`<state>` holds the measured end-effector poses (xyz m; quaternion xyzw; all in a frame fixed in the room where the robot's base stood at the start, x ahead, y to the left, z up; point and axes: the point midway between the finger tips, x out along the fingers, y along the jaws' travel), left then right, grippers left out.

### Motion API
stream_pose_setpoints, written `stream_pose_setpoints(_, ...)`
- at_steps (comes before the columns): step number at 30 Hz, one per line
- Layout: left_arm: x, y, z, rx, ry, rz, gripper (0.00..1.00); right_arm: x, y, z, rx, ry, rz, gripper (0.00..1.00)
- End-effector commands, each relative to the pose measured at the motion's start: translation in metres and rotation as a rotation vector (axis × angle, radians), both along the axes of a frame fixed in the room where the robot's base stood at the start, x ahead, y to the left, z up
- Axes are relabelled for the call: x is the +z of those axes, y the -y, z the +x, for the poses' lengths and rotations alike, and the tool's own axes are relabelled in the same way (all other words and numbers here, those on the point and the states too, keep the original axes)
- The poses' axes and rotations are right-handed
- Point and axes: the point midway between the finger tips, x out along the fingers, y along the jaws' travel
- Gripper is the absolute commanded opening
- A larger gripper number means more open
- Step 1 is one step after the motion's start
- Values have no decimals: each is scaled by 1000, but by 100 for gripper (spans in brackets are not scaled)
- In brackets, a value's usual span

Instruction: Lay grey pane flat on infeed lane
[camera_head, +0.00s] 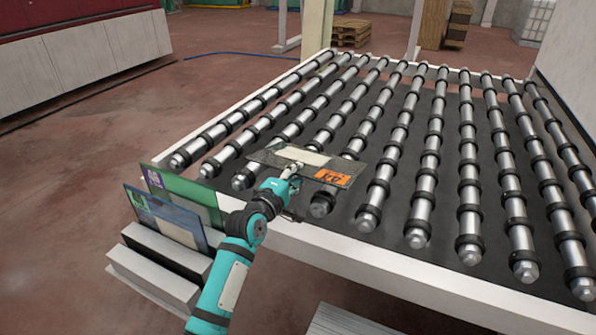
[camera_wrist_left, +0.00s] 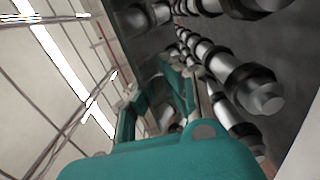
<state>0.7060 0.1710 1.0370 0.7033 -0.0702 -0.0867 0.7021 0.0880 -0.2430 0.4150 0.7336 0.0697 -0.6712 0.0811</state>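The grey pane (camera_head: 262,155) carries a pale patch and an orange label and is over the near left part of the infeed lane. It looks nearly level in the head view; whether it touches the rollers I cannot tell. The infeed lane (camera_head: 340,245) is a white-framed bed of metal rollers with black rings. My left gripper (camera_head: 291,170) is shut on the near edge of the pane. In the left wrist view, its teal fingers (camera_wrist_left: 157,103) reach the dark pane (camera_wrist_left: 150,45), with rollers to the right. My right gripper is not in view.
A green-edged pane (camera_head: 185,190) and a blue-edged pane (camera_head: 165,217) stand in a white rack (camera_head: 152,270) left of the lane's near corner. The rest of the rollers are clear. A red and white machine (camera_head: 80,50) stands at the left; pallets (camera_head: 350,32) are behind.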

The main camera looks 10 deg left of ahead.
Motion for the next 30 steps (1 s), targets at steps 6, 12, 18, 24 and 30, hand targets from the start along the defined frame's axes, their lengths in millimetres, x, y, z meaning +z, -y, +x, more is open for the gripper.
stream_pose_setpoints(6,-5,-7,0,33,32,-7,0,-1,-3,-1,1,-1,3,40)
stream_pose_setpoints(12,-4,-7,0,31,32,-7,0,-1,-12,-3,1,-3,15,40)
stream_pose_setpoints(18,-8,-7,0,31,31,-6,0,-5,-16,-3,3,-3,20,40)
stream_pose_setpoints(24,-20,-7,0,30,32,-5,0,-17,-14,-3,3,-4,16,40)
stream_pose_setpoints(30,-38,-7,0,30,32,-5,0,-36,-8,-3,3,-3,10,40)
